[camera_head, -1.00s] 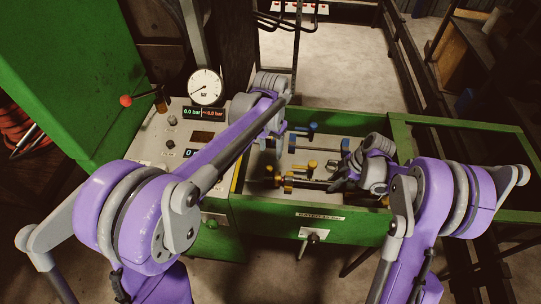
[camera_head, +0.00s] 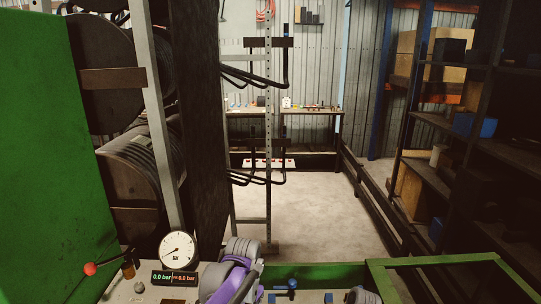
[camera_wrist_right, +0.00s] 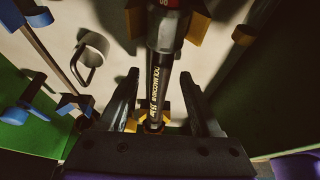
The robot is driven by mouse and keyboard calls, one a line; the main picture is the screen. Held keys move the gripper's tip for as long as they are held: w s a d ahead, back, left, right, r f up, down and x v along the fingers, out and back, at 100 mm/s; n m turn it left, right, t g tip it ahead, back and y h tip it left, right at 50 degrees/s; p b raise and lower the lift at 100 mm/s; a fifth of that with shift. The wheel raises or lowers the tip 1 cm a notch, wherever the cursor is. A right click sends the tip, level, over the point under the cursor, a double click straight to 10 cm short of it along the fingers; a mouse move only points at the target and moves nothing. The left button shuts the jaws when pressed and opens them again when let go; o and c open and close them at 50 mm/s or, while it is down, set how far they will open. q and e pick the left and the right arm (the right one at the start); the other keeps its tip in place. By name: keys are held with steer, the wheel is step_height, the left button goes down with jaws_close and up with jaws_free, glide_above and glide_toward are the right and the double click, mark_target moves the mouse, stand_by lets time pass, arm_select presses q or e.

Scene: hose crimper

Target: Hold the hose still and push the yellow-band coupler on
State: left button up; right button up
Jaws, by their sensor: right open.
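The black hose (camera_wrist_right: 157,85), with pale lettering, runs up the middle of the right wrist view. Its upper end meets a grey metal fitting (camera_wrist_right: 166,32) with a small red mark at the top edge of the picture. I cannot tell whether this fitting is the yellow-band coupler; no yellow band shows clearly on it. My right gripper (camera_wrist_right: 159,78) is open, with one dark finger on each side of the hose and a gap to both.
Yellow blocks (camera_wrist_right: 197,27) flank the fitting, and another yellow part (camera_wrist_right: 155,117) lies near the hose's lower end.

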steer(key=v, duration=1.1)
arm_select(q)
steer(key=s+a+n+t, duration=0.2)
steer(key=s+a, duration=0.3)
steer(key=s, duration=0.5)
steer(key=s+a+n+t, duration=0.3)
steer(key=s+a, duration=0.3)
steer(key=s, duration=0.4)
steer(key=shift+s+a+r+t, duration=0.2)
steer(key=shift+s+r+t, duration=0.2)
steer(key=shift+t, duration=0.3)
arm_select(e)
steer(key=s+a+r+m+t+h, duration=0.1)
steer(key=s+r+m+t+h, duration=0.1)
steer(key=s+m, duration=0.7)
steer(key=s+r+m+t+h, duration=0.2)
steer(key=s+r+m+t, duration=0.2)
steer(key=s+m, duration=0.5)
steer(key=s, duration=0.2)
steer(key=shift+s+a+r, duration=0.3)
steer(key=shift+s+a, duration=0.05)
steer(key=shift+a, duration=0.05)
arm_select(q)
steer(key=shift+w, duration=0.1)
arm_select(e)
steer(key=shift+o, duration=0.3)
